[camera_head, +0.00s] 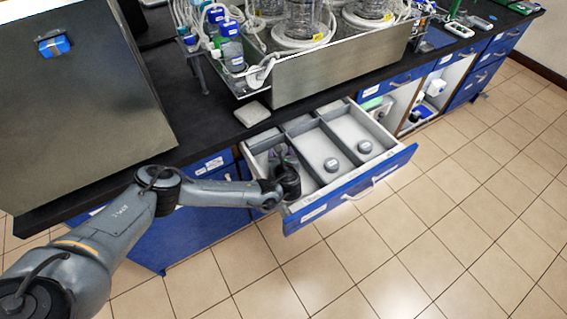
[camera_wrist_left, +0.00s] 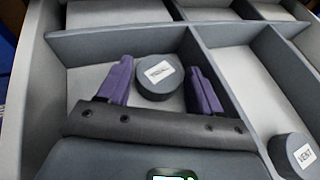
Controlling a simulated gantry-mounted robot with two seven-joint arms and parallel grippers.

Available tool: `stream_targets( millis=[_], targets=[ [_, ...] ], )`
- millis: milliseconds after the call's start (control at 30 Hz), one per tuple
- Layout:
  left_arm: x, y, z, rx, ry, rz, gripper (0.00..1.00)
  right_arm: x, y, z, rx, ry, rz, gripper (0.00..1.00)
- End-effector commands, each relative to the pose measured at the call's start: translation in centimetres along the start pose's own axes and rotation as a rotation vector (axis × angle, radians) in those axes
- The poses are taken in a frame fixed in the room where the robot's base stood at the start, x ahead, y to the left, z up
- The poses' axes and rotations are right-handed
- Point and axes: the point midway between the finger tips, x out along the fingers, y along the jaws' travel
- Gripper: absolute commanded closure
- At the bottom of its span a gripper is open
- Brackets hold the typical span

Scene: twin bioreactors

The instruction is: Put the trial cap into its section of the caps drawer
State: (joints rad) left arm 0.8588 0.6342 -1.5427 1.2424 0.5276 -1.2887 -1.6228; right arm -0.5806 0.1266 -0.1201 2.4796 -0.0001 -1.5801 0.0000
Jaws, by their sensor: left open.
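The caps drawer (camera_head: 345,190) is pulled out, with grey dividers making sections. My left gripper (camera_head: 284,156) reaches down into its leftmost section. In the left wrist view the gripper (camera_wrist_left: 158,90) is open, its purple fingers on either side of a round dark grey cap (camera_wrist_left: 158,85) with a white label. I cannot read the label, but this seems to be the trial cap. It rests on the section floor, with a visible gap to each finger. A cap labelled VENT (camera_wrist_left: 292,156) sits in the neighbouring section.
Two grey caps sit in the other sections, one in the middle (camera_head: 331,165) and one at the right (camera_head: 364,147). Divider walls stand close around my gripper. A metal tray (camera_head: 330,65) with vessels and bottles stands on the black bench above. A small pale block (camera_head: 252,114) lies at the bench edge.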

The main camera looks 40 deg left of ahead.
Motion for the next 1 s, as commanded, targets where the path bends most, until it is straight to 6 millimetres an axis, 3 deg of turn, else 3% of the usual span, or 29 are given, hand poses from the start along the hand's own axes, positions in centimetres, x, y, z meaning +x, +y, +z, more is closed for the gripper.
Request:
stream_targets(
  millis=[400,600,1000],
  targets=[
    [-7.4,-0.2,0.4,0.002,0.001,-0.005,0.35,-3.1,-0.1,-1.1,0.009,0.002,-0.007,0.57],
    [-10.1,-0.1,0.2,0.002,0.002,-0.005,0.35,-4.0,-0.1,-1.3,0.009,0.002,-0.008,0.57],
    [-11.4,0.0,0.0,0.001,0.001,-0.001,0.35,-4.3,0.1,-1.4,0.005,0.002,-0.004,0.57]
  ],
)
